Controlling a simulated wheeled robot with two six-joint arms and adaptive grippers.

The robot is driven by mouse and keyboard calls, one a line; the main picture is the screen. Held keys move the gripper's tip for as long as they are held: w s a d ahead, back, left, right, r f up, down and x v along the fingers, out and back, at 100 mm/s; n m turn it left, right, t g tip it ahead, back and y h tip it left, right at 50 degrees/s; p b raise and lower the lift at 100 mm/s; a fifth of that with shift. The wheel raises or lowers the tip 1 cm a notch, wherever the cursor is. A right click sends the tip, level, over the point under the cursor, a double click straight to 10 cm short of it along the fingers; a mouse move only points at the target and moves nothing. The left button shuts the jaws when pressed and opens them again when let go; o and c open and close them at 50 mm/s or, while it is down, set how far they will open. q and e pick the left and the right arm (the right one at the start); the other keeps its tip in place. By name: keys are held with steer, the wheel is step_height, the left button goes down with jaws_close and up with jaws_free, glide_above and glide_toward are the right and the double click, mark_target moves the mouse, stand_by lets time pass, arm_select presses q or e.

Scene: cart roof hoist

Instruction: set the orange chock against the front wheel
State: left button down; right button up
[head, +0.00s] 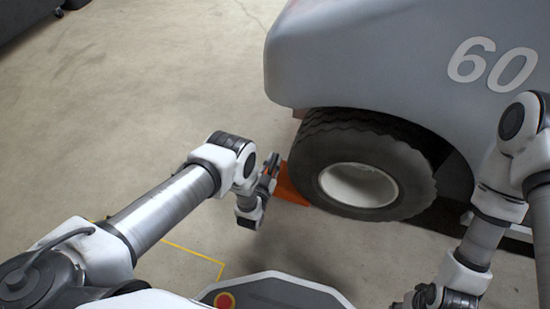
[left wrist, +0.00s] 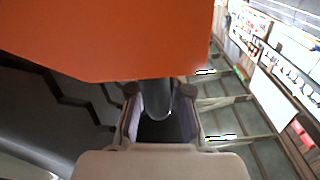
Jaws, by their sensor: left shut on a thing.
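The orange chock (head: 290,190) is on the floor side of the front wheel (head: 362,186), at the tyre's left edge in the head view. It meets the tyre's outline there; I cannot tell whether they touch. My left gripper (head: 269,174) is beside the chock, shut on its grey handle. In the left wrist view the chock (left wrist: 120,35) fills the top, and its handle (left wrist: 156,98) runs down between the fingers. The dark tyre tread (left wrist: 65,105) shows at left. My right gripper (head: 428,297) is at the bottom edge, partly cut off, its jaws unclear.
The grey cart body (head: 370,60), marked 60, overhangs the wheel. A yellow line (head: 195,254) marks the concrete floor near my base. The floor (head: 130,110) left of the cart is clear. A dark object (head: 28,15) stands at the top left.

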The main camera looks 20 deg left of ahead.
arm_select(q)
steer(key=shift+f, duration=0.65)
steer(key=c, duration=1.1)
jaws_free()
steer(key=shift+s, duration=0.1)
arm_select(e)
steer(key=shift+w+f, duration=0.25)
steer(key=shift+w, duration=0.1)
